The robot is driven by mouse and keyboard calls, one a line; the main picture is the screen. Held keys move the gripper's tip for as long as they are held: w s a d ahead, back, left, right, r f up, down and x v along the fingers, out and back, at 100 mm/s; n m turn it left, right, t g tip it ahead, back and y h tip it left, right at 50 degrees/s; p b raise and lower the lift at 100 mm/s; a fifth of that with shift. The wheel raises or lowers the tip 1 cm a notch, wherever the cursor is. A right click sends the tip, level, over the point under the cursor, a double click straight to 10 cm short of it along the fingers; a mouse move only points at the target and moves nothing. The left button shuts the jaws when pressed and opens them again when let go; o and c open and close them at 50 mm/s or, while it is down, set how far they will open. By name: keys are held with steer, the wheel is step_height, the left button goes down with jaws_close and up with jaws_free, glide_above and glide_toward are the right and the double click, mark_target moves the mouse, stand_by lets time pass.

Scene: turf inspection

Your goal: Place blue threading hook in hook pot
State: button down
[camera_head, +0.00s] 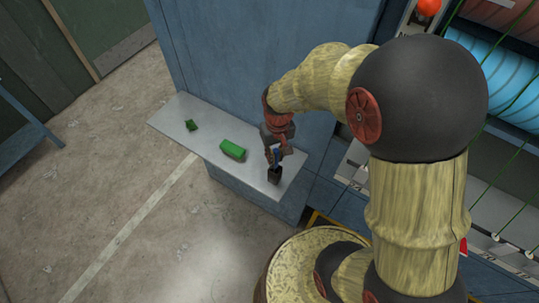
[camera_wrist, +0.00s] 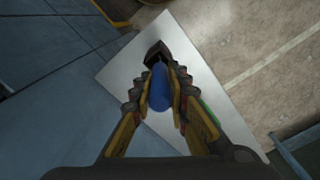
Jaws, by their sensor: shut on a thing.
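The blue threading hook (camera_wrist: 159,88) is held between the two fingers of my gripper (camera_wrist: 158,90) in the wrist view. In the head view, my gripper (camera_head: 276,154) is over the right end of the grey shelf, and only a little blue shows between its fingers. The dark hook pot (camera_head: 274,174) stands near the shelf's front right corner, just below my gripper. In the wrist view the pot (camera_wrist: 157,52) is at the far end of the hook. I cannot tell whether the hook's tip is inside the pot or above it.
The grey shelf (camera_head: 205,148) juts from a blue cabinet (camera_head: 225,60). A green block (camera_head: 233,150) lies left of the pot, and a smaller green piece (camera_head: 191,125) lies farther left. The shelf between them is bare. Thread spools (camera_head: 510,70) stand at the right.

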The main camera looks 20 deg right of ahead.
steer(key=shift+f, duration=0.45)
steer(key=shift+f+b, duration=0.1)
steer(key=shift+b, duration=0.2)
steer(key=c, duration=1.7)
jaws_free()
steer(key=shift+c, duration=0.2)
